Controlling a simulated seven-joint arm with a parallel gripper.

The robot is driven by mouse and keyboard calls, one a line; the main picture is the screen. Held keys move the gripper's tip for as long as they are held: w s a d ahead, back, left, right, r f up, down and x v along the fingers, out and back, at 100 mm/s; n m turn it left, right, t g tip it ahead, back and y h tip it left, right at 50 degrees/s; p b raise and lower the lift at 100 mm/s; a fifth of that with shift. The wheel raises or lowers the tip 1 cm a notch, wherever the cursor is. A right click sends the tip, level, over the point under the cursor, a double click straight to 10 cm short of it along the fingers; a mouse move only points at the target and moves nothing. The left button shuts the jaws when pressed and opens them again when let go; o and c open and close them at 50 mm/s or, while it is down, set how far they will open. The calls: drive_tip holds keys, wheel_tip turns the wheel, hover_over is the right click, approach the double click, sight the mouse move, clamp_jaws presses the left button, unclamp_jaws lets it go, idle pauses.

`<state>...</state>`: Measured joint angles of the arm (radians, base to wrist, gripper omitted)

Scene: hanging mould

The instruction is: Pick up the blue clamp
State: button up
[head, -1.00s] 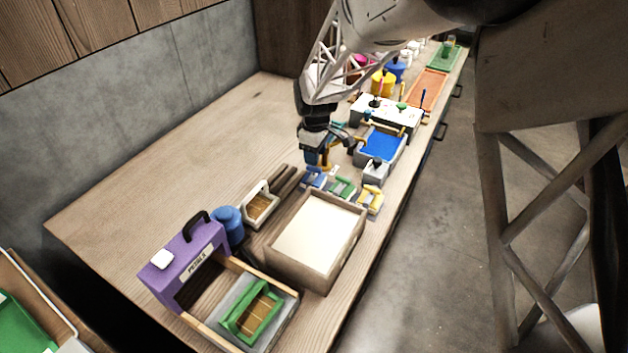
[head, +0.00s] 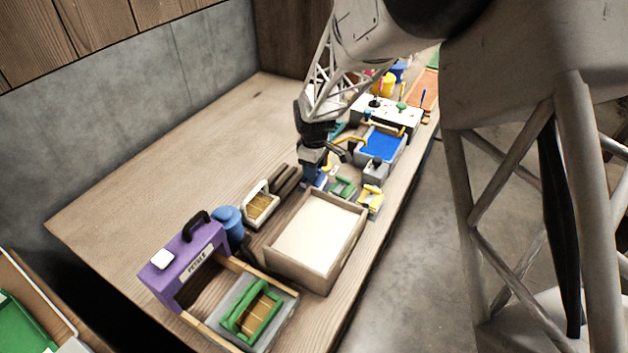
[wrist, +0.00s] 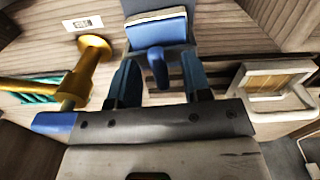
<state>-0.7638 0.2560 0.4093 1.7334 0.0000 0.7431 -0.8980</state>
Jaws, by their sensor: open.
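The blue clamp (wrist: 157,32) shows at the top middle of the wrist view, with a pale band across its wide part and a narrow blue stem reaching down. My gripper (wrist: 159,78) is open, one blue finger on each side of that stem. I cannot tell whether a finger touches it. In the head view my gripper (head: 312,172) points down at the row of clamps behind the wooden tray, and it hides most of the blue clamp.
A green clamp (head: 342,187) and a yellow clamp (head: 370,197) stand just to the right. The wooden tray (head: 286,275) is in front. A cream-framed mould (head: 262,207) stands to the left. A brass-coloured arm (wrist: 88,68) is close to my gripper's left in the wrist view.

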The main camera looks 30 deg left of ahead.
drive_tip(key=shift+f, duration=0.35)
idle(0.3)
clamp_jaws()
